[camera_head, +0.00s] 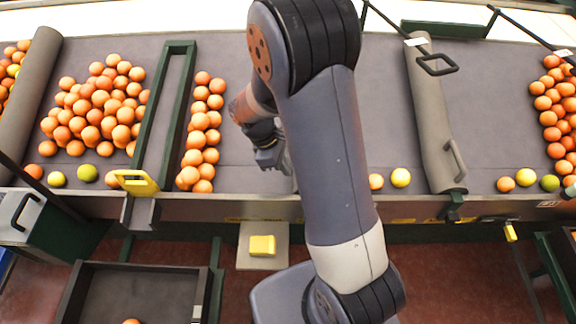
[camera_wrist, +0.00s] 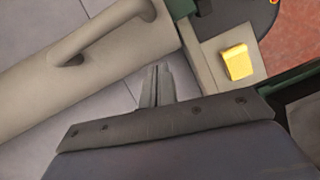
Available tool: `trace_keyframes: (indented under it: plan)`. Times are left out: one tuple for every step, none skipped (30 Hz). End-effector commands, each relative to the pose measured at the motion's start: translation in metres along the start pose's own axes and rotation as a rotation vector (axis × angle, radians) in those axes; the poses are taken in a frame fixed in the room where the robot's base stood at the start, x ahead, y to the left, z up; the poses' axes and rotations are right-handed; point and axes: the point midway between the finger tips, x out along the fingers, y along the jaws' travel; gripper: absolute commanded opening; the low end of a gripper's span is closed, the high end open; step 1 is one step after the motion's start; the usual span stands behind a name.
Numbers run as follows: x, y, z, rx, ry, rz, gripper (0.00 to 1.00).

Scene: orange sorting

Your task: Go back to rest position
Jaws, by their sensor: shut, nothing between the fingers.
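My gripper (camera_head: 272,160) hangs over the grey sorting table (camera_head: 235,130), right of the row of oranges (camera_head: 203,118) beside the green frame. Its fingers also show in the wrist view (camera_wrist: 157,85), close together with nothing between them. My arm crosses the middle of the head view and hides part of the table behind it. A large heap of oranges (camera_head: 97,108) lies left of the green frame (camera_head: 163,100).
A grey roller (camera_head: 430,120) with handles lies across the table at right, with more oranges (camera_head: 555,105) beyond it. A yellow block (camera_head: 262,245) sits on a beige plate below the front edge; it also shows in the wrist view (camera_wrist: 236,62). A dark crate (camera_head: 85,285) stands at lower left.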

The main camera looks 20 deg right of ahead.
Motion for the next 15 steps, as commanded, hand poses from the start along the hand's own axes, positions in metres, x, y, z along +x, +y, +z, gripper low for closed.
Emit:
trace_keyframes:
  plan:
    - [-0.016, 0.002, -0.002, 0.003, 0.011, 0.011, 0.0]
    - [-0.024, 0.002, -0.002, 0.002, 0.01, 0.01, 0.0]
    - [-0.033, 0.002, -0.002, 0.002, 0.01, 0.011, 0.0]
    - [-0.04, 0.002, -0.002, 0.002, 0.01, 0.01, 0.0]
    - [-0.046, 0.002, -0.001, 0.002, 0.011, 0.01, 0.0]
    - [-0.055, 0.002, -0.002, 0.003, 0.011, 0.01, 0.0]
    - [-0.06, 0.002, -0.002, 0.002, 0.01, 0.009, 0.0]
    - [-0.066, 0.002, -0.002, 0.002, 0.011, 0.009, 0.0]
    - [-0.072, 0.002, -0.002, 0.002, 0.01, 0.008, 0.0]
    - [-0.076, 0.002, -0.002, 0.002, 0.01, 0.008, 0.0]
    - [-0.08, 0.002, -0.001, 0.002, 0.009, 0.008, 0.0]
    - [-0.084, 0.002, -0.001, 0.002, 0.009, 0.008, 0.0]
    - [-0.086, 0.002, -0.001, 0.002, 0.009, 0.007, 0.0]
    - [-0.088, 0.002, -0.001, 0.002, 0.008, 0.007, 0.0]
    - [-0.09, 0.001, -0.001, 0.002, 0.008, 0.006, 0.0]
